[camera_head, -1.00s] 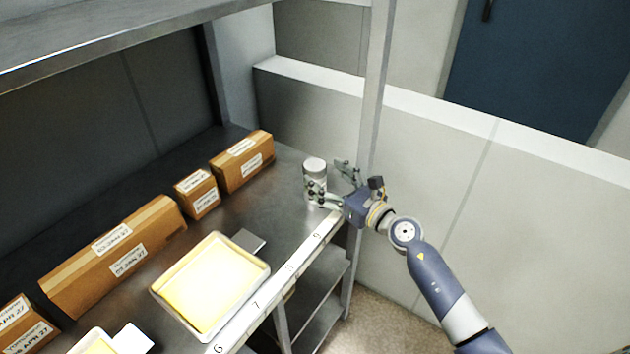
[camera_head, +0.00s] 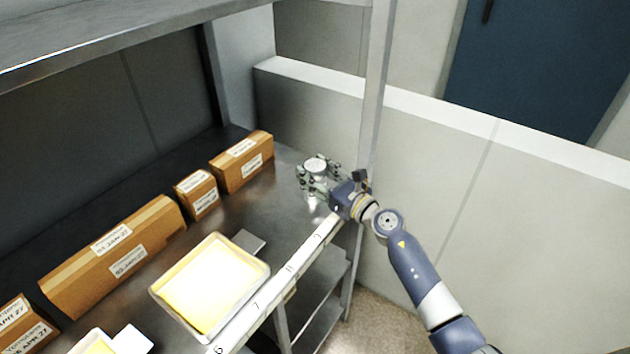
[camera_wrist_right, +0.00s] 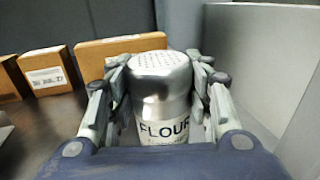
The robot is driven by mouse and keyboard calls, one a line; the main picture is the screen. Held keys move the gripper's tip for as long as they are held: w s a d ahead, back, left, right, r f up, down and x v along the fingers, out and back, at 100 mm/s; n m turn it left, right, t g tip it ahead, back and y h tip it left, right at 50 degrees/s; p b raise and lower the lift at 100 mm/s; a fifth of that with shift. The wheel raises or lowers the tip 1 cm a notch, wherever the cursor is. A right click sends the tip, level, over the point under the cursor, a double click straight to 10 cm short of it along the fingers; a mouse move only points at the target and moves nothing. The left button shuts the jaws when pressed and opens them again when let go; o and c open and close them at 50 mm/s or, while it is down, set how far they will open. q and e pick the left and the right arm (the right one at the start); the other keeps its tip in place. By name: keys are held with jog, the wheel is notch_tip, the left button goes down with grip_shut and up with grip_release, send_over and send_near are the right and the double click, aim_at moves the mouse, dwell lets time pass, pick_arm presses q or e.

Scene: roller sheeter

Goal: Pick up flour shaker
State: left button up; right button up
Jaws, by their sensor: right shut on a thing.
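The flour shaker (camera_head: 315,167) is a metal cylinder with a perforated domed top. It stands upright at the right end of the steel shelf. In the right wrist view the shaker (camera_wrist_right: 162,88) shows a white label reading "FLOUR". My right gripper (camera_head: 318,175) reaches in from the right, with its fingers on both sides of the shaker. In the right wrist view the gripper (camera_wrist_right: 160,100) is shut on the shaker's body. The shaker's lower part is hidden by the gripper. My left gripper is not in view.
Cardboard boxes (camera_head: 243,163) with labels line the back of the shelf (camera_head: 290,215). A tray (camera_head: 262,268) with a yellow sheet sits left of the shaker. An upper shelf (camera_head: 100,35) overhangs at the left.

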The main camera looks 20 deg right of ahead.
aim_at(315, 165)
jog(key=shift+r, duration=0.1)
jog(key=shift+r+p, duration=0.3)
jog(key=shift+r, duration=0.25)
notch_tip(315, 165, up, 2)
jog(key=shift+r+p, duration=0.25)
jog(key=shift+p, duration=0.4)
jog(key=s+a+r+p, duration=0.1)
jog(key=s+a+p, duration=0.1)
jog(key=s, duration=1.3)
jog(key=shift+s+a+r, duration=0.15)
jog(key=shift+s+a, duration=0.2)
jog(key=shift+a, duration=0.35)
